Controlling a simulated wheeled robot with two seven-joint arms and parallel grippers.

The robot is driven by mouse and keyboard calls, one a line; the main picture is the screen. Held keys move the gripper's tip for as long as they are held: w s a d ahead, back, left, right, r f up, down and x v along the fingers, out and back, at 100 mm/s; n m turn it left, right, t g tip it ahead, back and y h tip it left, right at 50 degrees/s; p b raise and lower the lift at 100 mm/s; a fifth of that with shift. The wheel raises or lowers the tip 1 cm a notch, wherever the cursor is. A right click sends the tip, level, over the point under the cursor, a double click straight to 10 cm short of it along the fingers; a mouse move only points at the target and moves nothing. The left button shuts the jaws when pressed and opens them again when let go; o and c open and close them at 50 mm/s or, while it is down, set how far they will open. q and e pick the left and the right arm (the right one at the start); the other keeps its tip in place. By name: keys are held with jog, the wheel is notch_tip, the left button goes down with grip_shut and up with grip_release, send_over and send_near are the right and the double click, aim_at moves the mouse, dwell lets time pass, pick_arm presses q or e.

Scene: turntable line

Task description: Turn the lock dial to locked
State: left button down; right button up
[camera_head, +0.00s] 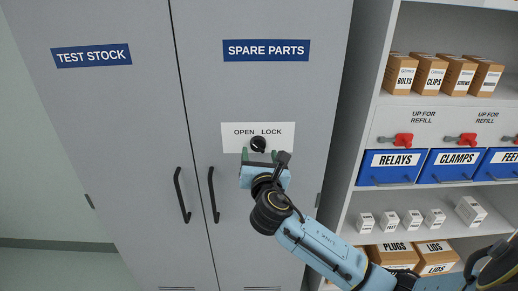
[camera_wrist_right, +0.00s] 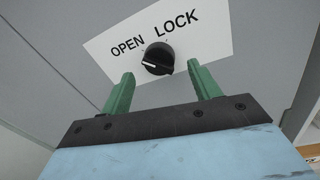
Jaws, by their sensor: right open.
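The black lock dial (camera_head: 258,144) sits on a white plate (camera_head: 284,133) marked OPEN and LOCK, on the right door of a grey cabinet. In the right wrist view the dial (camera_wrist_right: 158,58) shows a short white line on its left part, on the side of the word OPEN. My right gripper (camera_head: 259,155) is just below the dial in the head view. In the right wrist view its two green fingers (camera_wrist_right: 160,76) are open and empty, with the dial lying just beyond and between their tips. I see no contact. My left gripper is not in view.
Two dark door handles (camera_head: 212,194) (camera_head: 181,195) hang below, on either side of the door gap. At right stands a shelf (camera_head: 440,110) with brown boxes (camera_head: 430,72), blue bins (camera_head: 392,166) and small white cartons. The door face around the plate is clear.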

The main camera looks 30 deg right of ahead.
aim_at(258, 146)
jog(key=shift+x, duration=1.45)
jog(key=c, duration=1)
